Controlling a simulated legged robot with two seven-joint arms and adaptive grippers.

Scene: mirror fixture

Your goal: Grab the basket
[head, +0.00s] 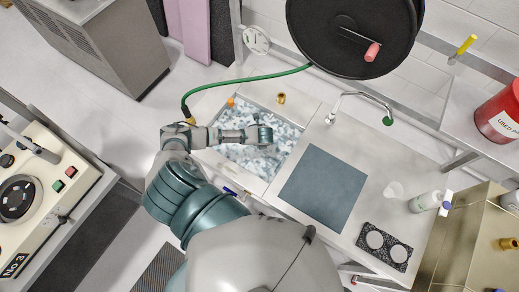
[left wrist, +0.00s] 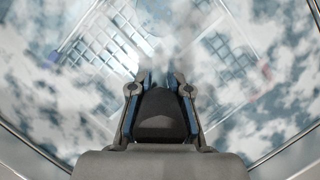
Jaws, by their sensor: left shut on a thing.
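The basket (left wrist: 218,47) shows in the left wrist view as a wire mesh, partly veiled by cloudy blue-white liquid in the basin. More mesh is visible at the left of that view. In the head view I cannot make out the basket. My left gripper (head: 264,134) reaches over the basin (head: 253,183) from the left. In the left wrist view the left gripper (left wrist: 162,78) points into the liquid and is shut on the basket; its fingertips and the exact grip point are hard to see through the haze. My right gripper is not in view.
A dark square mat (head: 323,187) lies on the counter right of the basin. A faucet (head: 360,98), a black hose reel (head: 355,35) and its green hose (head: 245,80) are near the back. A white bottle (head: 425,202) and a red container (head: 498,115) stand at right.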

